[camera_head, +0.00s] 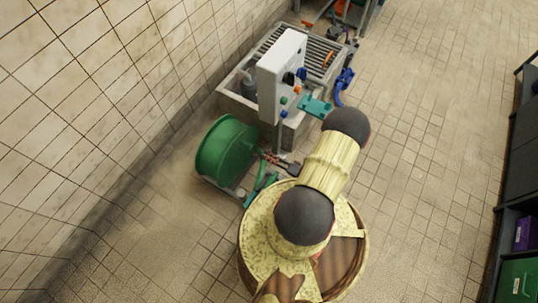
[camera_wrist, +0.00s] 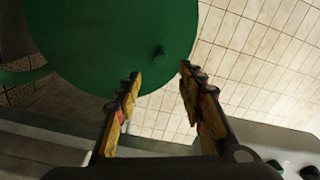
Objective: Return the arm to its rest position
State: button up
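My arm rises from my round base in the head view and bends over above it, with dark joints and a yellow link. My gripper shows in the wrist view (camera_wrist: 160,72) with its two yellow and dark fingers spread apart and nothing between them. In the head view, what looks like my gripper (camera_head: 272,158) is small and partly hidden beside the green drum (camera_head: 228,148). The drum's round face also fills the upper left of the wrist view (camera_wrist: 110,35), behind the fingertips. I cannot tell the exact gap between them.
A white control box (camera_head: 281,68) with coloured knobs stands behind the drum, before a grated basin (camera_head: 318,52). A blue valve-like part (camera_head: 343,84) sits at its right. The tiled wall is on the left. Dark shelving (camera_head: 520,150) lines the right edge. The floor between is clear.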

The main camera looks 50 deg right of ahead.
dwell(0.7)
jog(key=s+a+f+m+g+y, duration=0.25)
jog(key=a+m, duration=0.25)
jog(key=a, duration=0.4)
notch_tip(320, 180, up, 6)
jog(key=s+a+g+y, duration=0.2)
jog(key=g+y, duration=0.1)
jog(key=y, duration=0.2)
notch_tip(320, 180, up, 36)
jog(key=d+n+g+h, duration=0.1)
jog(key=n+g+h, duration=0.55)
jog(key=g, duration=0.75)
jog(key=a+r+n+t+h, duration=0.1)
jog(key=a+r+n+t, duration=0.1)
jog(key=a+r, duration=0.4)
jog(key=a+r+n+t+h, duration=0.1)
jog(key=a+r+n+t, duration=0.2)
jog(key=r, duration=0.9)
jog(key=s+a+r+n+t+h, duration=0.1)
jog(key=a+r+n+t, duration=0.1)
jog(key=a+r+n, duration=0.4)
notch_tip(320, 180, up, 4)
jog(key=a, duration=0.2)
jog(key=shift+a+h, duration=0.3)
